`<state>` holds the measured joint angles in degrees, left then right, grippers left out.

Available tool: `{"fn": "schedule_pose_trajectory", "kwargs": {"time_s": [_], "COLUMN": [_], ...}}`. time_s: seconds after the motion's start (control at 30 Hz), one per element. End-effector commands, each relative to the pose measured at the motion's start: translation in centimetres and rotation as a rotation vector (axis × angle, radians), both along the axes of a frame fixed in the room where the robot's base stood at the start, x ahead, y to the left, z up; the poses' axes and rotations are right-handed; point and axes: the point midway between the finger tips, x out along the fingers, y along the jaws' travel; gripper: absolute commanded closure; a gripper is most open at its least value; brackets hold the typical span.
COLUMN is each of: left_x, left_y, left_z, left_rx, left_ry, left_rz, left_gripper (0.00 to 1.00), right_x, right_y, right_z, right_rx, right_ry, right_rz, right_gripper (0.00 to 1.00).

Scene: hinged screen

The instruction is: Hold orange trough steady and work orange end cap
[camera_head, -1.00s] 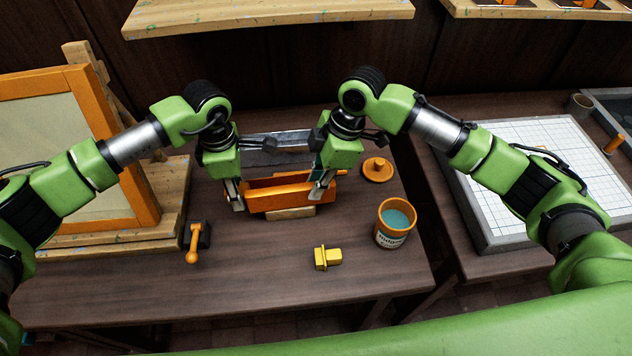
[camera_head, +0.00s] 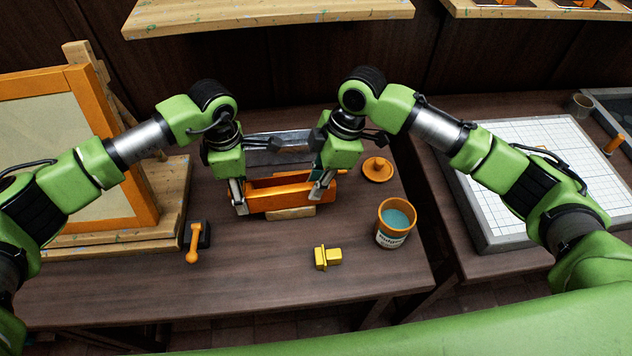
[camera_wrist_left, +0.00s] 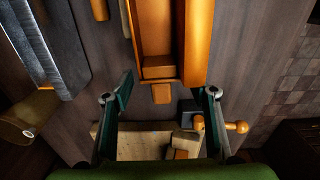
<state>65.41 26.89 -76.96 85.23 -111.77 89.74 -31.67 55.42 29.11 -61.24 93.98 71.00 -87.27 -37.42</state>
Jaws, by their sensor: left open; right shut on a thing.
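The orange trough (camera_head: 285,199) sits on a light wooden block on the brown table. My right gripper (camera_head: 322,188) is shut on the trough near its right end. My left gripper (camera_head: 239,198) is at the trough's left end. In the left wrist view the trough (camera_wrist_left: 197,45) runs away from the camera, with an orange end cap (camera_wrist_left: 159,68) across its near end and a small tab (camera_wrist_left: 161,94) sticking out from it. There the left fingers (camera_wrist_left: 168,90) are open, one on each side of the tab and apart from it.
A grey metal piece (camera_head: 265,158) lies behind the trough. An orange knobbed lid (camera_head: 377,170), an orange can (camera_head: 393,238) and a yellow part (camera_head: 327,257) are to the right and front. A black base with an orange handle (camera_head: 194,245) and a framed screen (camera_head: 140,185) are left.

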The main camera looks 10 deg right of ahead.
Motion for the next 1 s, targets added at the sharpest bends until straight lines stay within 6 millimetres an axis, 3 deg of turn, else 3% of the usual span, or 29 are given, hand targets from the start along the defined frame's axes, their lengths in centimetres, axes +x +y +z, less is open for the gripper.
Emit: {"fn": "schedule_pose_trajectory", "kwargs": {"time_s": [0.17, 0.6, 0.8, 1.0], "left_x": [0.0, 0.1, 0.0, 0.0], "left_y": [-0.2, -0.1, 0.0, 0.0], "left_z": [1.5, 10.2, 11.8, 12.0], "left_rx": [-0.004, -0.002, -0.001, -0.001], "left_ry": [-0.002, -0.004, -0.002, 0.000], "left_rz": [-0.003, -0.001, 0.000, 0.000], "left_gripper": [0.47, 0.47, 0.47, 0.47], "right_x": [-0.1, -0.1, -0.1, -0.1], "right_y": [0.0, 0.1, 0.1, 0.1], "right_z": [-0.2, -0.2, -0.2, -0.1], "right_rx": [-0.001, 0.000, 0.001, 0.001], "right_ry": [0.004, 0.003, 0.003, 0.003], "right_rz": [0.000, 0.000, 0.001, 0.001], "right_gripper": [1.00, 1.00, 1.00, 1.00]}}
